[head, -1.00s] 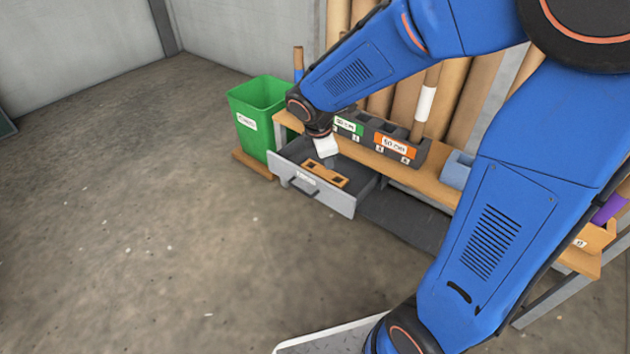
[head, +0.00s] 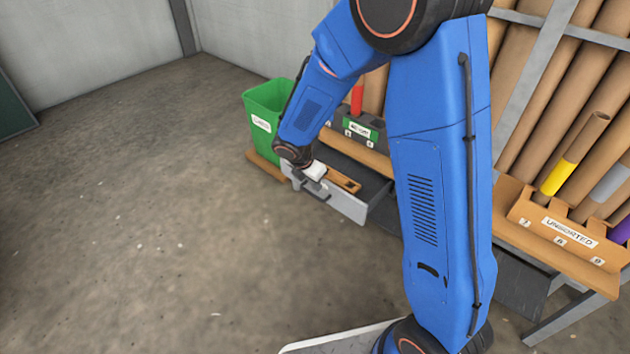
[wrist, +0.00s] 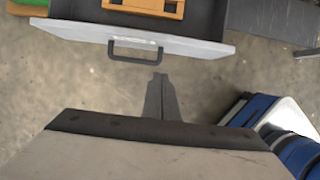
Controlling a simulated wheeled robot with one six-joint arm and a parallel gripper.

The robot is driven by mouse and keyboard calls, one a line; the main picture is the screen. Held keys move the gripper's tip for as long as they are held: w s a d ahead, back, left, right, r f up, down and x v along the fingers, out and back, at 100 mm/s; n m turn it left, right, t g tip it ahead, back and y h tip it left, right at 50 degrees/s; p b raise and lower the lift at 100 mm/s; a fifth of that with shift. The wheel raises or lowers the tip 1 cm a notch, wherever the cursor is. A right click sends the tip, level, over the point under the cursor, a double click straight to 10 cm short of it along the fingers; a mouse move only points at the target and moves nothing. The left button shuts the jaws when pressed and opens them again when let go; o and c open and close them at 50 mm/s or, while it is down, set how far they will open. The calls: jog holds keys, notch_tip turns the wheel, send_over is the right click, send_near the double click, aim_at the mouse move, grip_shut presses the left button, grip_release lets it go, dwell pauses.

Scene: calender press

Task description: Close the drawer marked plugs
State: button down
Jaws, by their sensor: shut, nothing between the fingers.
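The drawer (head: 345,207) under the bench is pulled out, its grey front facing the open floor. In the wrist view its pale front panel (wrist: 190,45) runs across the top, with a dark bar handle (wrist: 135,49) on it. An orange-brown piece with dark square holes (head: 343,179) lies inside the drawer. The label on the drawer cannot be read. My gripper (wrist: 159,78) is shut and empty, in front of the handle and slightly to its right in the wrist view, apart from it. In the head view, my wrist hides part of the drawer front.
A green bin (head: 265,118) stands left of the drawer. The bench (head: 375,160) carries a dark holder with a green label (head: 362,130) and an orange unsorted rack (head: 562,230). Tall cardboard tubes lean behind. The floor in front is clear.

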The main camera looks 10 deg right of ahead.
send_near(327, 199)
notch_tip(327, 199, down, 2)
jog(key=shift+w+d+f, duration=0.1)
jog(key=shift+w+d, duration=0.45)
jog(key=shift+d, duration=0.15)
jog(key=shift+w+d, duration=0.55)
jog(key=shift+d, duration=0.2)
jog(key=w+d, duration=0.8)
jog(key=d, duration=0.3)
jog(key=shift+w+d, duration=0.3)
jog(key=shift+d, duration=0.05)
